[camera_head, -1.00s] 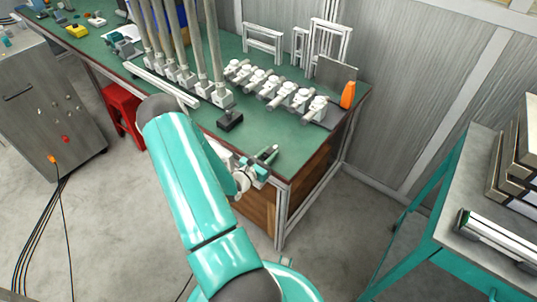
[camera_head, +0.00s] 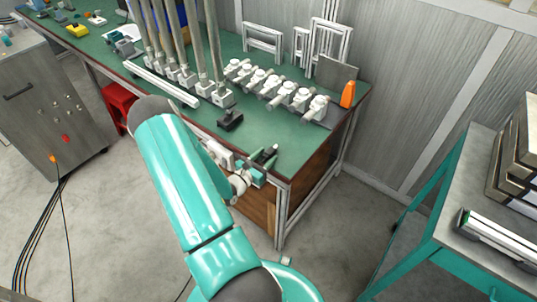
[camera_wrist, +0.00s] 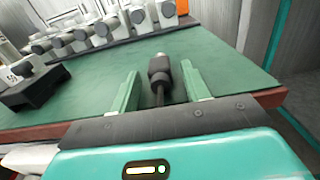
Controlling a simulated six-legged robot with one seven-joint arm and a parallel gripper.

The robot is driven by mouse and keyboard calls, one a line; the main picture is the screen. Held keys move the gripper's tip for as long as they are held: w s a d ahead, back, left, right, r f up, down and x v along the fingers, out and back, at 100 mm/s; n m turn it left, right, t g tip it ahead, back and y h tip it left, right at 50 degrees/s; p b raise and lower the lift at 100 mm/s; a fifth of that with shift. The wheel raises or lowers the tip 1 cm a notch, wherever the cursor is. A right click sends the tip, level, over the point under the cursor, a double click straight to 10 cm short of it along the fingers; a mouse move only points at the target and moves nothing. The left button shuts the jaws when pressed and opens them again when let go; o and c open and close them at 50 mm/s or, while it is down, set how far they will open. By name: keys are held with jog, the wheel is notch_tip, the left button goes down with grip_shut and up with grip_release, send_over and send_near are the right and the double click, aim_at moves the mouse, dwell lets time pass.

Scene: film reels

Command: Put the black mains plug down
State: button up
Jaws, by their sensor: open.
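The black mains plug (camera_wrist: 160,72) shows in the wrist view between my two green fingers, with its dark lead running back toward my palm. It appears to lie on the green tabletop (camera_wrist: 225,62), with gaps to both fingers. My gripper (camera_wrist: 161,85) is open around it. In the head view my gripper (camera_head: 264,160) is at the front right edge of the green workbench (camera_head: 285,150). The plug is small and dark there, and its contact with the bench is hard to make out.
A black block (camera_head: 230,121) stands left of my gripper. A row of white-and-grey fittings (camera_head: 275,88) and upright posts (camera_head: 190,50) stand behind. An orange object (camera_head: 348,94) is at the back right corner. Bare green surface lies right of the plug.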

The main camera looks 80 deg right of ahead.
jog(key=v, duration=0.9)
jog(key=shift+w+a, duration=0.15)
jog(key=shift+a, duration=0.2)
jog(key=w+a+r+m+y, duration=0.4)
jog(key=a+r+m, duration=0.2)
jog(key=a+r, duration=0.15)
jog(key=w+a+r+m+y, duration=0.4)
jog(key=w+a+r+m, duration=0.15)
jog(key=r, duration=0.35)
jog(key=a+r+t+y, duration=0.3)
jog(key=a+r, duration=0.3)
jog(key=a, duration=0.4)
jog(key=w+a+r+m+t+y, duration=0.1)
jog(key=a+r+t, duration=0.4)
jog(key=a, duration=0.5)
jog(key=w+a+r+m+t+y, duration=0.1)
jog(key=a+r+t+y, duration=0.3)
jog(key=a+r, duration=0.3)
jog(key=a, duration=0.2)
jog(key=shift+w+a+r+t+y, duration=0.25)
jog(key=shift+a+r+t+y, duration=0.05)
jog(key=shift+a+r, duration=0.1)
